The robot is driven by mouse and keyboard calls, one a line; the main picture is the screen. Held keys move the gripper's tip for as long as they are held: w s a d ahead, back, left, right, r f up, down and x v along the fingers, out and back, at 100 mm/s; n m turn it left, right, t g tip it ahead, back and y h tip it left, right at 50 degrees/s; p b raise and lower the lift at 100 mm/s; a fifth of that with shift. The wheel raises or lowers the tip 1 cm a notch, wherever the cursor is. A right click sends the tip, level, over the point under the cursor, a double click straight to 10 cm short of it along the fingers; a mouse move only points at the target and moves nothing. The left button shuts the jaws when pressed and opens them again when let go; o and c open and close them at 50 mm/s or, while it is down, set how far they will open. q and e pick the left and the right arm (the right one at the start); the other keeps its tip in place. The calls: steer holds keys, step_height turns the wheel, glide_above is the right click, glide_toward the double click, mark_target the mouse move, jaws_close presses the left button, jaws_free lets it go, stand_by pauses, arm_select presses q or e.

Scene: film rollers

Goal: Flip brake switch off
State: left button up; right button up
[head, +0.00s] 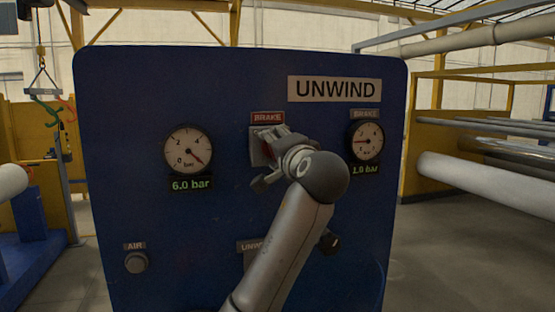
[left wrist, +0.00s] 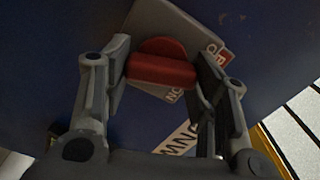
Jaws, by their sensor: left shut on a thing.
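The brake switch is a red knob (left wrist: 162,66) on a grey plate (left wrist: 208,36), under the red BRAKE label (head: 267,118) on the blue panel. In the left wrist view, the two fingers of my left gripper (left wrist: 160,75) stand on either side of the knob and are shut on it. In the head view my left gripper (head: 268,160) is in front of the switch plate (head: 255,150) and hides the knob. An ON marking (left wrist: 174,97) shows beside the knob in the wrist view. My right gripper is not in view.
The panel (head: 115,110) also carries a 6.0 bar gauge (head: 188,149), a 1.0 bar brake gauge (head: 367,140), an AIR knob (head: 136,262) and an UNWIND sign (head: 335,89). A dark knob (head: 330,242) shows beside my arm. Rollers (head: 490,180) are at the right.

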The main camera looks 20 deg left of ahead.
arm_select(q)
steer(key=n, duration=0.1)
steer(key=n+b, duration=0.1)
steer(key=n, duration=0.1)
steer(key=shift+f+n+b, duration=0.3)
steer(key=shift+n, duration=0.6)
steer(key=shift+r, duration=0.1)
steer(key=o, duration=0.8)
steer(key=shift+o, duration=1.2)
steer(key=shift+s+r, duration=0.1)
steer(key=shift+r, duration=0.1)
steer(key=v, duration=1.2)
